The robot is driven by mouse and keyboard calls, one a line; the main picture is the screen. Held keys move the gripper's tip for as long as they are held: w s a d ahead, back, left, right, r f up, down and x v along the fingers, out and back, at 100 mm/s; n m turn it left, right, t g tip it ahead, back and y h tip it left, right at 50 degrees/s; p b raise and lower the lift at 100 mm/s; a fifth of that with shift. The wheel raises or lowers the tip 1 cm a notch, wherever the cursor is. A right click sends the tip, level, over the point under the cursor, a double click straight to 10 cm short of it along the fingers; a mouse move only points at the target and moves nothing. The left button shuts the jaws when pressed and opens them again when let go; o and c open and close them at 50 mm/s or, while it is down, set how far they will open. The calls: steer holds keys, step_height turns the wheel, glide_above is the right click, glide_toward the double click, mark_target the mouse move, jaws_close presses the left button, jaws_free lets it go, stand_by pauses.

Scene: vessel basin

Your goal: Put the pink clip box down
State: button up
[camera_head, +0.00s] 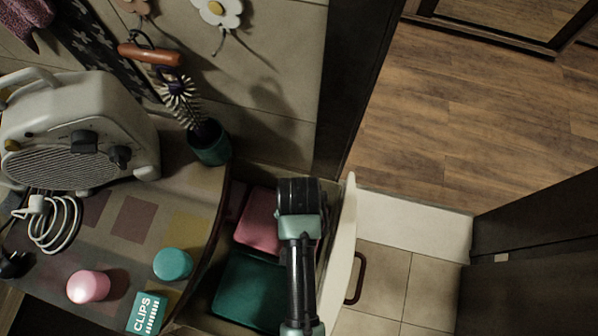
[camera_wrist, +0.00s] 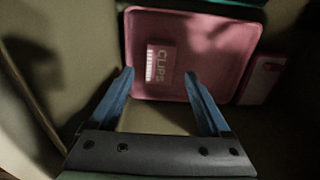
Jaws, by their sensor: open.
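The pink clip box (camera_wrist: 161,62), marked CLIPS, lies flat on a pink tray (camera_wrist: 215,30) inside an open drawer, in the wrist view. My gripper (camera_wrist: 160,78) is open, with its two blue fingers spread apart near the box's lower edge. Nothing shows held between the fingers. In the head view, my gripper and arm reach down into the drawer and hide the box; part of the pink tray (camera_head: 259,220) shows beside the arm.
The drawer front (camera_head: 345,235) stands open. A teal tray (camera_head: 250,290) lies beside the pink one. A second pink item (camera_wrist: 261,80) lies right of the tray. On the counter are a teal CLIPS box (camera_head: 147,313), pink cup (camera_head: 88,286), teal cup (camera_head: 172,264) and heater (camera_head: 75,130).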

step_height(320, 180, up, 7)
steer(key=shift+f, duration=0.1)
stand_by(0.7)
